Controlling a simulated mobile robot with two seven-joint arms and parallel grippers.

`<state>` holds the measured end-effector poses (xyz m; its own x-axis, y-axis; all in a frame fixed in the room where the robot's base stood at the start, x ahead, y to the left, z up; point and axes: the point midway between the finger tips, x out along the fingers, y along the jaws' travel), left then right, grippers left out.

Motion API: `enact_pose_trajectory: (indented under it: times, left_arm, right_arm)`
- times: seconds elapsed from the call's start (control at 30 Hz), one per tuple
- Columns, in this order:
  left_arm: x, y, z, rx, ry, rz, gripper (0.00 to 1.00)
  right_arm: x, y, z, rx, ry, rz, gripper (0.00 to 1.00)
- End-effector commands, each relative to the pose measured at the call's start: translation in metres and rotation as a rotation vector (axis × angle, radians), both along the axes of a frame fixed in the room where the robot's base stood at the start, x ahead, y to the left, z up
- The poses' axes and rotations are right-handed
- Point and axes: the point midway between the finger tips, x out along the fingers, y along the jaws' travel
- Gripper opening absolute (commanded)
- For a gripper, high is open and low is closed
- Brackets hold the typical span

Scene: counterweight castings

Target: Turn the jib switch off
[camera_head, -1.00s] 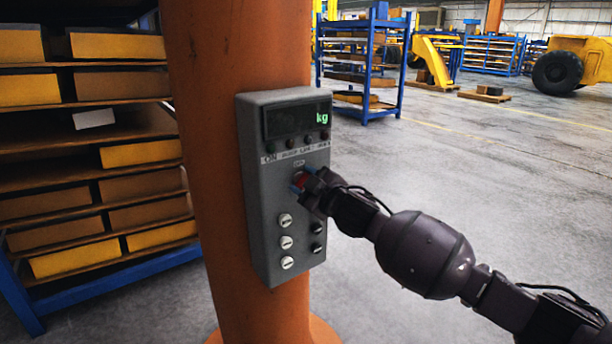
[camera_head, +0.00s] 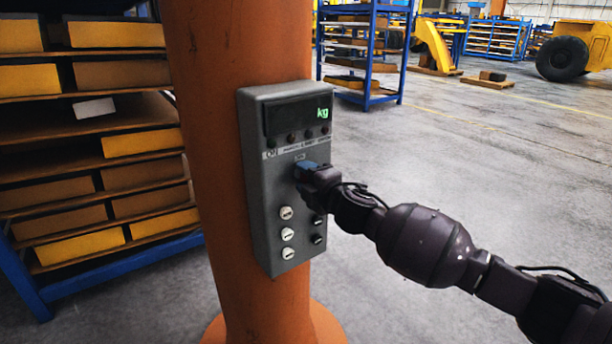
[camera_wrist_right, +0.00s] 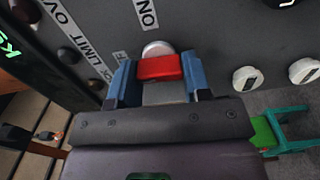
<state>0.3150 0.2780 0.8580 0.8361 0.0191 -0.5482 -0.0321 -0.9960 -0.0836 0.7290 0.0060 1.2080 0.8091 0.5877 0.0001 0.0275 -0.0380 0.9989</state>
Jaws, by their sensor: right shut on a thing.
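The grey control box (camera_head: 257,190) is fixed to the orange column and has a lit "kg" display. The red switch handle (camera_wrist_right: 160,67) shows in the right wrist view, on a round silver base on the panel, beside an "ON" label. My right gripper (camera_head: 306,170) is at the middle of the panel in the head view, where its blue fingers hide the switch. In the wrist view the blue fingers of my right gripper (camera_wrist_right: 158,76) are on either side of the red handle, shut on it. My left gripper is not in view.
Several white knobs (camera_head: 287,234) and dark knobs sit below my gripper on the panel. The orange column (camera_head: 205,130) stands behind the box. A shelf rack with yellow and brown boxes (camera_head: 65,251) is at left. Open floor (camera_head: 480,180) lies to the right.

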Motion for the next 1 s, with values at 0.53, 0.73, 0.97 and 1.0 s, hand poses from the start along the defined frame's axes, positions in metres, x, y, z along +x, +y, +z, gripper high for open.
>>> enact_pose_trajectory:
  times: [0.53, 0.73, 0.97, 1.0]
  left_arm:
    - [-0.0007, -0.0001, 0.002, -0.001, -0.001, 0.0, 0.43]
    - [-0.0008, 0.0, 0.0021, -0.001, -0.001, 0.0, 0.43]
    - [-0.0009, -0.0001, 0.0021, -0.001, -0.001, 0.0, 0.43]
    - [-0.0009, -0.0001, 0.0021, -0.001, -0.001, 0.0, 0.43]
  right_arm:
    - [-0.0001, 0.0, -0.0013, -0.053, -0.037, 0.0, 0.21]
    - [-0.0001, 0.0, -0.0013, -0.053, -0.037, 0.0, 0.52]
    - [-0.0001, 0.0, -0.0007, -0.052, -0.036, 0.0, 0.7]
    - [0.0, 0.0, -0.0007, -0.052, -0.036, 0.0, 0.7]
